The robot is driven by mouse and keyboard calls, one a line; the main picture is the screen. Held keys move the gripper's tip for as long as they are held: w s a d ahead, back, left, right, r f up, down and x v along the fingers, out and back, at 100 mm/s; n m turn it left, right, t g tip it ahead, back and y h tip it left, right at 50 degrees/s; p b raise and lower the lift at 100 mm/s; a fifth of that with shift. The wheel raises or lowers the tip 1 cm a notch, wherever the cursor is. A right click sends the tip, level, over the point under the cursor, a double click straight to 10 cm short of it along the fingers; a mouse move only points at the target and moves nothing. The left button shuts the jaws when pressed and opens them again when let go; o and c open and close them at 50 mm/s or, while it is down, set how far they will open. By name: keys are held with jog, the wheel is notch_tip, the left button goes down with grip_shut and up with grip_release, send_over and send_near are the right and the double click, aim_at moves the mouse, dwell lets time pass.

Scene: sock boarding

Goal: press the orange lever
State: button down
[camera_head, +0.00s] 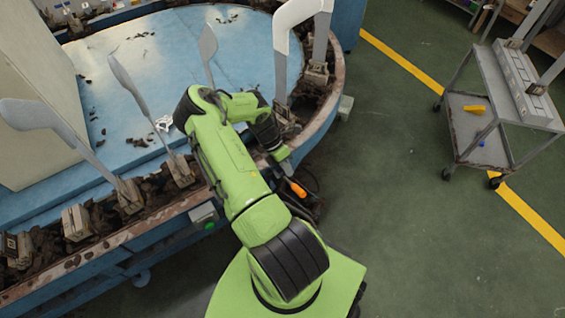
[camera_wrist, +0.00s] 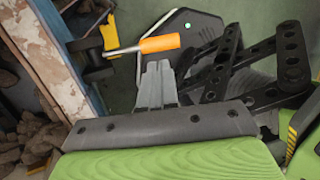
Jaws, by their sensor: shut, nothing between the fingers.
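The orange lever (camera_head: 297,188) sits low beside the outer rim of the round blue machine, just past the end of my arm. In the wrist view the orange lever (camera_wrist: 160,43) is an orange grip on a thin metal rod, lying roughly level over a dark base plate. My gripper (camera_wrist: 156,66) is shut and empty, its grey fingertips right by the underside of the orange grip in that picture. I cannot tell whether they touch it. In the head view my gripper (camera_head: 287,168) is small, with its tips close to the lever.
The blue round machine (camera_head: 180,60) has a worn rim and grey sock boards (camera_head: 208,50) standing up. A grey box with a green button (camera_head: 204,216) is on its side. A metal cart (camera_head: 475,120) stands at the right. The green floor (camera_head: 400,200) between is clear.

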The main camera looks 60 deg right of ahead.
aim_at(297, 188)
jog(key=b+x, duration=0.2)
jog(key=x, duration=0.5)
jog(key=shift+f, duration=0.1)
